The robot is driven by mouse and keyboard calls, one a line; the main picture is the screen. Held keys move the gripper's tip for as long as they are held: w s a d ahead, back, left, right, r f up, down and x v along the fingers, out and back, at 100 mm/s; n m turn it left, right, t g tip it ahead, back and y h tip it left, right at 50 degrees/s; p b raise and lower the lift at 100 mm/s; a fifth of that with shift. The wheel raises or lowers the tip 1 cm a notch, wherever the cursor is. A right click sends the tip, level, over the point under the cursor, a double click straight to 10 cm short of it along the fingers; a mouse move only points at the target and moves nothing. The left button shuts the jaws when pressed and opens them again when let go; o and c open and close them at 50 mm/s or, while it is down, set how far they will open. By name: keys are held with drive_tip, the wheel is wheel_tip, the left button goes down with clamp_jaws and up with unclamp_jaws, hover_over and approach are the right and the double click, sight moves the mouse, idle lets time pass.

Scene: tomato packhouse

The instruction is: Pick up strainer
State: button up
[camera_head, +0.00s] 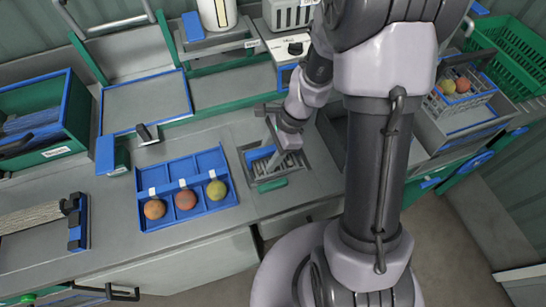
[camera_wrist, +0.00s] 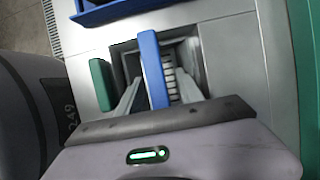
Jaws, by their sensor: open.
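The strainer appears to be the slatted grey basket (camera_head: 265,168) set in a square recess in the counter, with a blue bar (camera_head: 260,153) along its far side in the head view. I cannot tell for sure that this is the strainer. In the wrist view the blue bar (camera_wrist: 153,70) stands between my gripper's two fingers, with the grey slats (camera_wrist: 175,88) beside it. My gripper (camera_wrist: 157,82) is open, pointing down over the recess. It also shows in the head view (camera_head: 276,165). Contact with the bar cannot be told. My wrist hides part of the basket.
A blue divided tray (camera_head: 187,219) with several tomatoes lies left of the recess. A green block (camera_head: 272,185) sits at the recess's near edge. A white scale (camera_head: 290,48) stands behind. A crate of tomatoes (camera_head: 463,102) is at right. The counter's front edge is close.

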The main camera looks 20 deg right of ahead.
drive_tip(key=shift+f, duration=0.25)
clamp_jaws()
drive_tip(key=shift+r, duration=0.1)
idle(0.3)
wheel_tip(320, 180, up, 10)
drive_tip(key=p, duration=0.5)
drive_tip(key=shift+r, duration=0.25)
